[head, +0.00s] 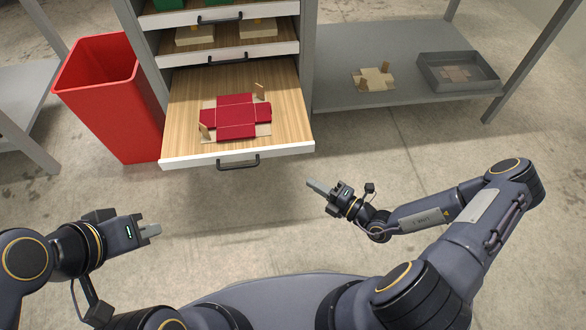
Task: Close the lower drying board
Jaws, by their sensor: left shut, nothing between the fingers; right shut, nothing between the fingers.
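The lower drying board (185,115) is a wooden drawer-like board with a white front edge and a dark handle (238,162). It is pulled far out of the grey rack. A red cross-shaped box blank (236,114) lies on it, on a beige base with small upright wooden pieces. My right gripper (313,186) is shut and empty, in front of the board's right front corner and apart from it. My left gripper (153,231) is shut and empty, in front of and left of the board, well away from the handle.
Boards above (228,58) are pushed further in and hold beige and green pieces. A red bin (108,95) stands close to the rack's left side. A grey shelf (335,92) to the right holds a beige piece and a grey tray (458,72). Floor in front of the board is clear.

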